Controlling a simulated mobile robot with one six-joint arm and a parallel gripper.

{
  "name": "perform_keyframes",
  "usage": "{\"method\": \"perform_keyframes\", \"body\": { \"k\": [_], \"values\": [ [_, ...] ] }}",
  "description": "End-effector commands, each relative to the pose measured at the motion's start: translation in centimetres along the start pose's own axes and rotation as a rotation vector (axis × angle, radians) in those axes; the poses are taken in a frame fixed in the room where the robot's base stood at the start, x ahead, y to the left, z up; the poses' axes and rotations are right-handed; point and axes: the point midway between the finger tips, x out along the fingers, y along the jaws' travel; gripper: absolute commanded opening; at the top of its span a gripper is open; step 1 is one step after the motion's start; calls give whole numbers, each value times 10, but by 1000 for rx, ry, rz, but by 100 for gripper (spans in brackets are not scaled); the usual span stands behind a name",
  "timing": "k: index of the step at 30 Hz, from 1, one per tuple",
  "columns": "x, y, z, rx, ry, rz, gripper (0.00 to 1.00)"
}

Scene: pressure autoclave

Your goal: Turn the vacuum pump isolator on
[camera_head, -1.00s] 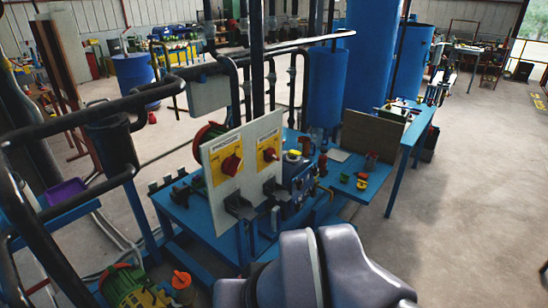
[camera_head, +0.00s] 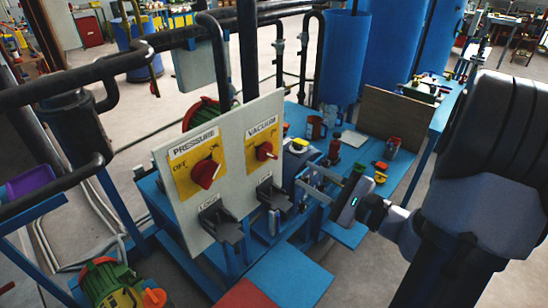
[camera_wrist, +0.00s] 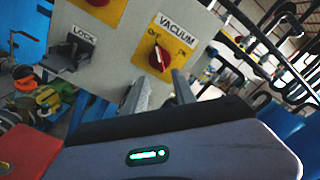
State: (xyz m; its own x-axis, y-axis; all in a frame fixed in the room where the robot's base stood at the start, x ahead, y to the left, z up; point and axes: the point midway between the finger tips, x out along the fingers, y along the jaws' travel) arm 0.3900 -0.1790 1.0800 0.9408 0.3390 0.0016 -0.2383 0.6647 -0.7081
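The vacuum pump isolator is a red knob (camera_head: 264,151) on a yellow plate marked VACUUM, on the upright grey panel. In the wrist view, the red knob (camera_wrist: 160,58) is just beyond and between my fingertips, not gripped. Its exact setting is hard to read. My gripper (camera_head: 307,184) is to the right of the panel in the head view, apart from the knob. Its two fingers are spread with a gap between them in the wrist view (camera_wrist: 159,88), and it is empty.
A similar PRESSURE isolator with a red knob (camera_head: 205,173) is on the same panel to the left. A dark bracket marked LOCK (camera_head: 272,192) sticks out below the vacuum plate. Pipes (camera_head: 217,55) stand behind. Jars and cups are on the blue bench (camera_head: 350,160).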

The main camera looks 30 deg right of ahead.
Motion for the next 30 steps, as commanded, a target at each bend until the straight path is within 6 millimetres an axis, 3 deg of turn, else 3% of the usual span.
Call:
{"method": "perform_keyframes", "body": {
  "k": [6, 12, 23, 24, 29, 30],
  "values": [
    [65, 3, 0, -1, -5, 7, 33],
    [97, 2, 0, -1, -3, 5, 33],
    [105, 1, 1, 1, -1, 3, 33],
    [105, 1, 1, 1, -1, 3, 31],
    [105, 1, 0, 1, -1, 3, 0],
    [105, 1, 0, 1, -1, 3, 0]
  ]
}}
